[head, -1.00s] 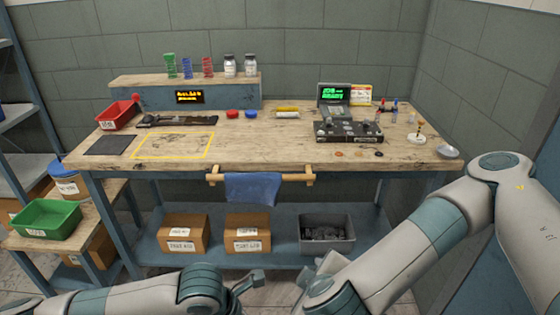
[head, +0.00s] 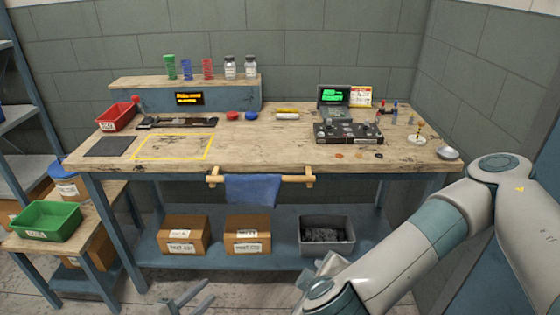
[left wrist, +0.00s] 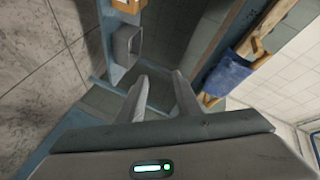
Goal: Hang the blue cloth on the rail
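The blue cloth (head: 252,190) hangs folded over the wooden rail (head: 290,178) on the front of the workbench, left of the rail's middle. The cloth (left wrist: 230,74) and rail (left wrist: 268,42) also show at the right of the left wrist view. My left gripper (head: 210,290) is low at the bottom edge of the head view, below the cloth and apart from it. In the left wrist view its fingers (left wrist: 160,80) are spread with nothing between them. My right gripper (head: 326,266) is mostly hidden behind its own arm, so its fingers cannot be made out.
The workbench (head: 270,150) carries a red bin (head: 117,116), a black device (head: 347,132) and small parts. Cardboard boxes (head: 184,234) and a grey bin (head: 326,235) stand on its lower shelf. A green bin (head: 47,221) stands at left. The floor before the bench is clear.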

